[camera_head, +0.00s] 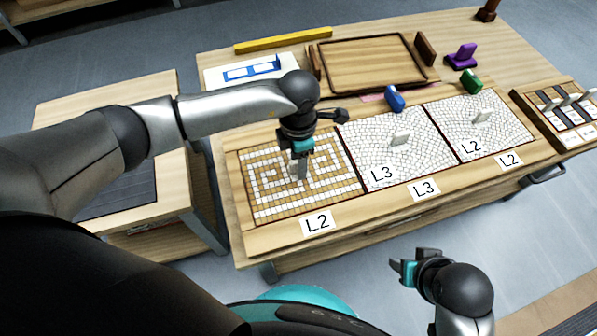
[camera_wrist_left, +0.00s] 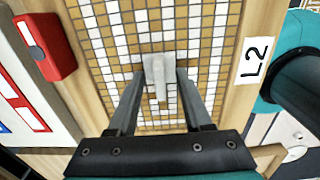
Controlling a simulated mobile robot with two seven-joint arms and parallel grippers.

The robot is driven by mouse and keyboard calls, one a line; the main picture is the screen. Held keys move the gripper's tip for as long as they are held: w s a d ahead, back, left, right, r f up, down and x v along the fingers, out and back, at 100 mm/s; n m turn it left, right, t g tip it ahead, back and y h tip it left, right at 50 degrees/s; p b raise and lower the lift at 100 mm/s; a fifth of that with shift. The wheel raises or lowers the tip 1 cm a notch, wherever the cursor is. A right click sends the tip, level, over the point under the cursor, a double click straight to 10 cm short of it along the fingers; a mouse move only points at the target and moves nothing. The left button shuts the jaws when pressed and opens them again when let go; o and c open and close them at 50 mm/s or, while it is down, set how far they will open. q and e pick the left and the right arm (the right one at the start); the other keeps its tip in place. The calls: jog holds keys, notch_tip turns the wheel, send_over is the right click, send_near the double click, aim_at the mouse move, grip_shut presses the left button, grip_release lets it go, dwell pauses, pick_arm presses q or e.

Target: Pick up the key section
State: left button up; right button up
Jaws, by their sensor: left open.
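The key section (camera_head: 270,203) is a square mosaic panel with a tan and white meander pattern, lying at the left of the table's front row. In the left wrist view the panel (camera_wrist_left: 110,48) fills the middle, with an upright pale grey handle (camera_wrist_left: 158,72) on it. My left gripper (camera_head: 302,172) is over the panel, pointing down and open. In the left wrist view its fingers (camera_wrist_left: 157,95) stand on either side of the handle, with gaps visible. The head view mostly hides the handle behind the gripper. My right gripper (camera_head: 405,268) is away from the panels, in front of the table.
Two white mosaic panels with pale handles (camera_head: 400,138) (camera_head: 482,116) lie to the right. Behind are a wooden tray (camera_head: 375,86), a blue block (camera_head: 394,98), a green block (camera_head: 471,82) and a purple stand (camera_head: 462,57). A red block (camera_wrist_left: 45,46) lies beside the panel.

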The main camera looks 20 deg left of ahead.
pick_arm(q)
jog(key=shift+c, duration=0.2)
grip_shut()
dwell(1.3)
